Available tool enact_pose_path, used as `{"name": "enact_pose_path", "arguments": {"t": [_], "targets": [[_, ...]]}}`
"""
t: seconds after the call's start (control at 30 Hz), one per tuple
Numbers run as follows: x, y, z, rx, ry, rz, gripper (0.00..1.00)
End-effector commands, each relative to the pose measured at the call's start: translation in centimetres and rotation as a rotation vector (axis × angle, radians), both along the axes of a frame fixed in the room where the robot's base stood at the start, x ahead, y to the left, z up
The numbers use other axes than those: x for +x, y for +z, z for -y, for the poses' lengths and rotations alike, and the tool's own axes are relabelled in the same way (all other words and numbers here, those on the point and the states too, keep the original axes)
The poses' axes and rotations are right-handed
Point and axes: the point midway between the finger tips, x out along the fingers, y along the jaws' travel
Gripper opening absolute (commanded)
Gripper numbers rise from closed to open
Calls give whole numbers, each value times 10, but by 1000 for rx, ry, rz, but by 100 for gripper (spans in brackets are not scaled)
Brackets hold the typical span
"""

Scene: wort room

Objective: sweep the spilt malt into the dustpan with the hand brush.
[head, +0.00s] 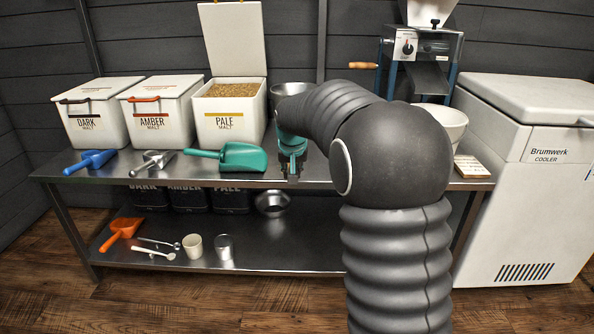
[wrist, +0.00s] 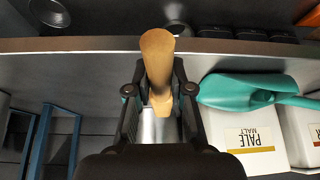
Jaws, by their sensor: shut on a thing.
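My gripper (head: 291,172) hangs at the front edge of the steel table (head: 330,172), right of the teal scoop (head: 241,158). In the wrist view my gripper (wrist: 159,90) is shut on a pale wooden handle (wrist: 157,52), which points away from the palm. It may be the hand brush's handle; no bristles show. An orange scoop-shaped thing (head: 121,231) lies at the left of the lower shelf; I cannot tell whether it is the dustpan. I see no spilt malt in either view.
Dark (head: 102,112), amber (head: 158,110) and open pale malt bins (head: 228,132) line the table's back. A blue scoop (head: 92,161) and a metal scoop (head: 152,162) lie before them. A mill (head: 430,60) stands right, beside a white cooler (head: 535,180).

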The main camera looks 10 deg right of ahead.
Motion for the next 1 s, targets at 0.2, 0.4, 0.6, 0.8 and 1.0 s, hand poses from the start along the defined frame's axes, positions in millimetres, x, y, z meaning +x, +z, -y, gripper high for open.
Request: {"name": "enact_pose_path", "arguments": {"t": [0.2,0.4,0.6,0.8,1.0], "targets": [[1,0,-8,0,1,0,0],[3,0,-19,1,0,0,0],[5,-1,-27,0,0,0,0],[7,-1,-35,-1,2,0,0],[9,-1,-47,0,1,0,0]]}}
